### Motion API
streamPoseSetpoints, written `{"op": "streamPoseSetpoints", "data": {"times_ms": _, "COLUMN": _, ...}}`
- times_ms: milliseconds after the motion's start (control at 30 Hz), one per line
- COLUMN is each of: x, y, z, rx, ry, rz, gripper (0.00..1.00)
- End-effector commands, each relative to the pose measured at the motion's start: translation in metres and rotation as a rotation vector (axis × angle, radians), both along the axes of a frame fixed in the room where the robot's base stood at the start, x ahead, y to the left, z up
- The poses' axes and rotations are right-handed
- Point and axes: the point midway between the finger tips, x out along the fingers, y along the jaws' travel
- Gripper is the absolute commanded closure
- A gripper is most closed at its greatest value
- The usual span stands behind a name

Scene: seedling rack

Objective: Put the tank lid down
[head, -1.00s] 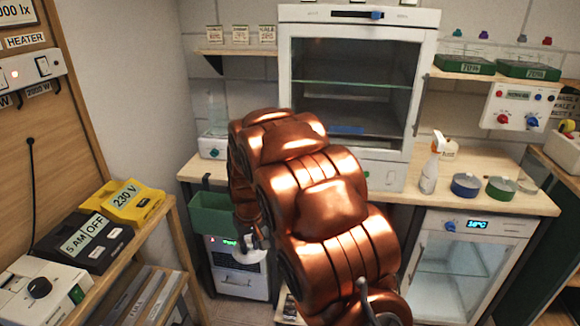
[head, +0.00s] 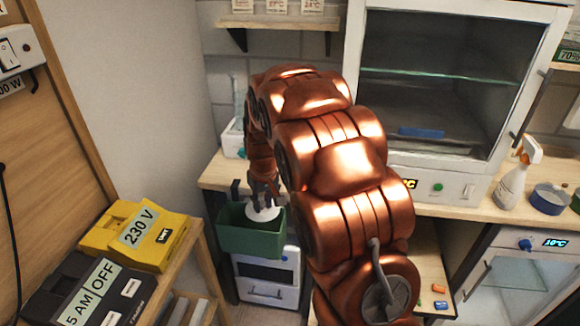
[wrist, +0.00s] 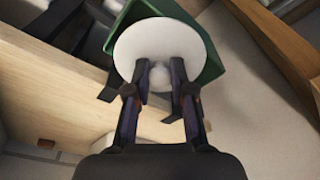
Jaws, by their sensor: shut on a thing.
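The tank lid (head: 262,213) is a round white disc with a knob. My gripper (head: 264,196) points down and is shut on the lid. In the wrist view the fingertips (wrist: 159,85) sit on either side of the knob, and the white lid (wrist: 134,48) spreads out beyond them. The lid is at the opening of a green box (head: 250,242), which shows behind it in the wrist view (wrist: 211,60). Whether the lid touches the box I cannot tell. No tank can be made out clearly.
A white unit (head: 268,276) stands below the green box. A wooden bench (head: 215,172) is behind it, with a large glass-fronted cabinet (head: 450,75) on it. A yellow 230 V box (head: 137,236) and a black box (head: 85,292) sit on the left shelf.

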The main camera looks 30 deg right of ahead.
Motion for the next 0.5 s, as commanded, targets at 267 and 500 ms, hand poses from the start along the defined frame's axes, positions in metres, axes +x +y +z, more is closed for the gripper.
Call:
{"op": "streamPoseSetpoints", "data": {"times_ms": 267, "x": -0.022, "y": -0.092, "z": 0.021, "rx": 0.001, "ry": -0.005, "rz": 0.035, "gripper": 1.00}}
{"op": "streamPoseSetpoints", "data": {"times_ms": 500, "x": -0.044, "y": -0.135, "z": 0.039, "rx": -0.003, "ry": -0.001, "rz": 0.054, "gripper": 1.00}}
